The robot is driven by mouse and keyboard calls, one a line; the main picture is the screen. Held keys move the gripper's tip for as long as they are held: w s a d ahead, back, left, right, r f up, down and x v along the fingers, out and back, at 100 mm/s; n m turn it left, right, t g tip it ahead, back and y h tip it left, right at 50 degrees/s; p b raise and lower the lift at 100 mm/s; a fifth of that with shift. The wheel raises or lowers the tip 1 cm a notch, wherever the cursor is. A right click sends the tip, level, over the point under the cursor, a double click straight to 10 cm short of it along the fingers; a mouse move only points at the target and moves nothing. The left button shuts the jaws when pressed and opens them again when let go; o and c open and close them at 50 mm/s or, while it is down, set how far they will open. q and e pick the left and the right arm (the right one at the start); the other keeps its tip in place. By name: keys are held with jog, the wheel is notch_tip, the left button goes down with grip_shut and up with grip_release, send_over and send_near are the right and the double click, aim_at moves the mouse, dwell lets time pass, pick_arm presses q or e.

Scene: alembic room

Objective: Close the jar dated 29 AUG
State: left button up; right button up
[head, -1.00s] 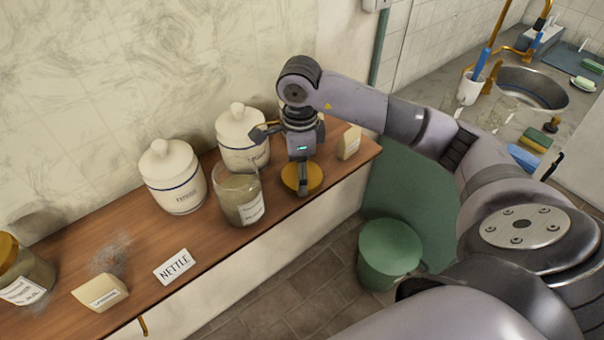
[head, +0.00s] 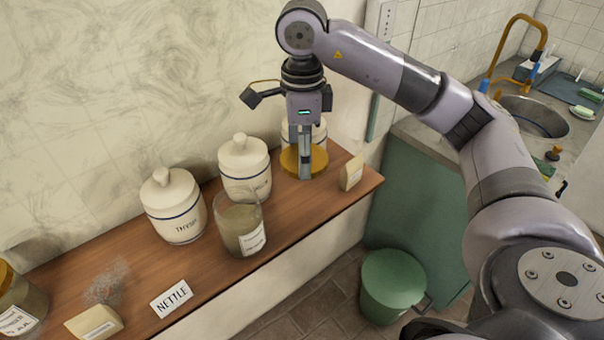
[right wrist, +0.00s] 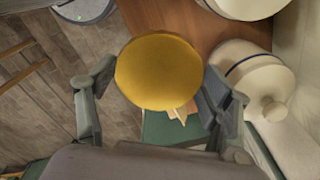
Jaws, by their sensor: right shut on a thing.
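A round gold lid (head: 318,158) is held between the fingers of my right gripper (head: 304,172), above the right part of the wooden shelf. The lid fills the middle of the right wrist view (right wrist: 159,72), with a finger on each side. An open glass jar (head: 240,226) with greenish-grey contents and a white label stands on the shelf, left of and nearer than the lid. Another jar (head: 18,300) with a gold lid on stands at the far left, partly cut off. The dates on both labels are too small to read. My left gripper is not in view.
White ceramic canisters (head: 174,206) (head: 245,167) stand along the wall behind the open jar; another is partly hidden behind my right gripper. A NETTLE card (head: 171,298) and small blocks (head: 351,172) (head: 94,322) sit on the shelf. A green bin (head: 391,284) stands below.

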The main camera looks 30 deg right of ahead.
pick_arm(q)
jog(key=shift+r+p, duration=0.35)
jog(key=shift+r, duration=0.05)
pick_arm(e)
jog(key=shift+r, duration=3.1)
